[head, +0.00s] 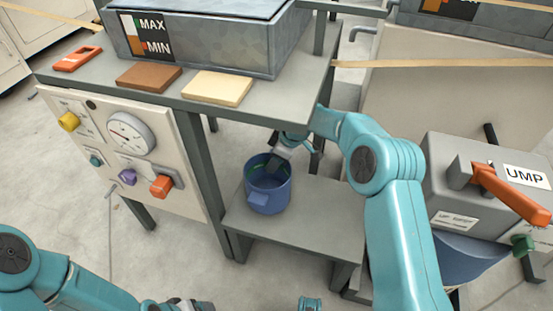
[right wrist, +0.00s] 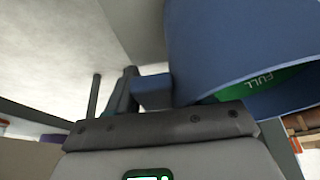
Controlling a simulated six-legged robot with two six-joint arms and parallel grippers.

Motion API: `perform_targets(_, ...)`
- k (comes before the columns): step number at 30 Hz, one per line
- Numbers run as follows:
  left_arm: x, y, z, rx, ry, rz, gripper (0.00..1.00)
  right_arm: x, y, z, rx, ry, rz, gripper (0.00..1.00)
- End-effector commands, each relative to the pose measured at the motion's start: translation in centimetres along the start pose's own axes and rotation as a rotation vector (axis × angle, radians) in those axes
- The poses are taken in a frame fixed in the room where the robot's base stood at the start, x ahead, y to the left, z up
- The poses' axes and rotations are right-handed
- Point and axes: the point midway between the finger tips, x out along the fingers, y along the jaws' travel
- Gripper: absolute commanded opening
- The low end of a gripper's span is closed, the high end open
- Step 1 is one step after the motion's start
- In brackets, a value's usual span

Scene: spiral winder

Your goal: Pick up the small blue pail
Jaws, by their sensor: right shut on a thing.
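The small blue pail (head: 268,195) is upright at the low grey shelf, with a blue tab on its near side. I cannot tell whether its base touches the shelf. My right gripper (head: 277,160) reaches down at the pail's far rim and is shut on the pail there. In the right wrist view the pail (right wrist: 230,50) fills the upper right, with a green band marked FULL inside. A blue tab on it (right wrist: 152,92) lies against the dark fingers. My left gripper (head: 190,304) is cut off at the bottom edge, its jaws unclear.
The low shelf (head: 310,205) is otherwise clear. Above it, a table (head: 305,85) holds a metal tank (head: 210,45), and brown and cream blocks. A gauge panel (head: 130,150) stands left of the pail. A grey box with an orange lever (head: 510,188) stands at the right.

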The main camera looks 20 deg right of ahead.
Motion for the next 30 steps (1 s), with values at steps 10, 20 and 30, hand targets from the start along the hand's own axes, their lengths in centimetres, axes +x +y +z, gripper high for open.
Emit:
perform_targets(10,-0.54,0.17,0.4,-0.003,-0.015,-0.001,0.79,-0.73,-0.32,-0.6,0.0,0.001,0.001,0.09)
perform_targets(20,-0.54,0.17,0.36,-0.003,-0.014,-0.001,0.79,-0.65,-0.65,-0.8,0.001,0.001,0.002,0.09)
perform_targets(30,-0.54,0.17,0.34,-0.003,-0.013,-0.001,0.79,-0.52,-1.04,-1.08,0.002,0.001,0.002,0.09)
